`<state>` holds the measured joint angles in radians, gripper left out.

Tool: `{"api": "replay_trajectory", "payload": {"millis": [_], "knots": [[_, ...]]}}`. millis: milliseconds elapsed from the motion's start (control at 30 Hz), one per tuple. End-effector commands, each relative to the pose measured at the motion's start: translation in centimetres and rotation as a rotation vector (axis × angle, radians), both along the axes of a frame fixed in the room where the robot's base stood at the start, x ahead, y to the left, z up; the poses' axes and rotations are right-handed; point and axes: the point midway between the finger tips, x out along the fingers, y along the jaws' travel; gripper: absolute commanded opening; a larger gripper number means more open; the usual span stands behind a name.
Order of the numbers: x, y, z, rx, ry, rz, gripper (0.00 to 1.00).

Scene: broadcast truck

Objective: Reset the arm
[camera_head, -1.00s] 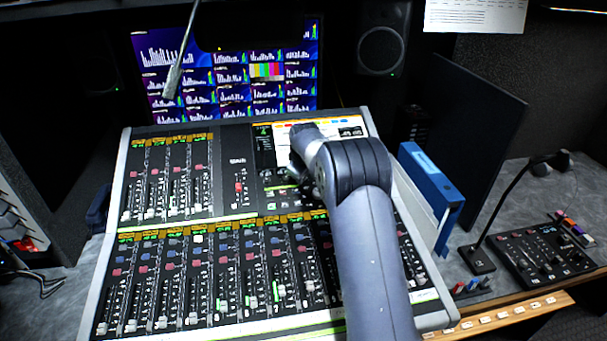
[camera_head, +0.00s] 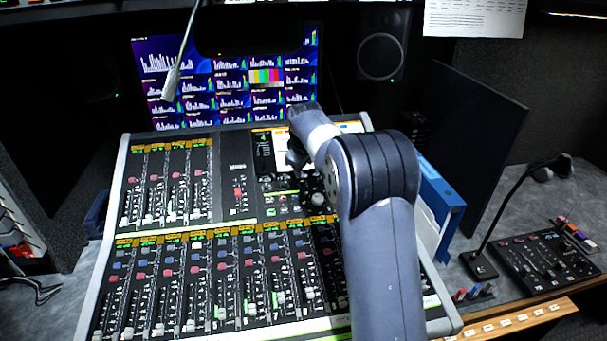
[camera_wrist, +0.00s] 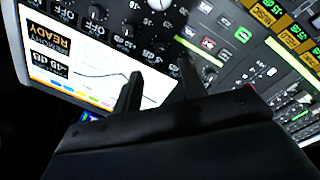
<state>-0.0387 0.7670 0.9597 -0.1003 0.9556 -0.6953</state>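My arm reaches up over the right part of the mixing console (camera_head: 245,222) in the head view, with its elbow bent and its forearm pointing away from me. My gripper (camera_wrist: 160,88) shows in the wrist view as two dark fingers, spread apart with nothing between them. The console's lit screen (camera_wrist: 85,62) and its knobs and buttons lie beyond the fingers. I cannot tell whether the fingertips touch the panel. In the head view the gripper is mostly hidden by the arm.
A thin microphone (camera_head: 172,80) hangs before the wall monitor (camera_head: 225,80). A blue binder (camera_head: 441,195) stands right of the arm. Further right are a gooseneck microphone (camera_head: 508,205) and a small control panel (camera_head: 545,258). A speaker (camera_head: 382,50) is behind.

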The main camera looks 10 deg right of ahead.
Motion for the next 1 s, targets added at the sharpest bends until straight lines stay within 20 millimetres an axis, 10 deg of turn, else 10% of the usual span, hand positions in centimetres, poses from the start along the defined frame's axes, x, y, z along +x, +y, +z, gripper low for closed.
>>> {"api": "replay_trajectory", "payload": {"millis": [567, 1000], "knots": [[-0.6, 0.1, 1.1, 0.001, 0.001, 0.0, 0.4], [2.4, -0.4, -4.8, 0.0, 0.003, -0.001, 0.4]]}}
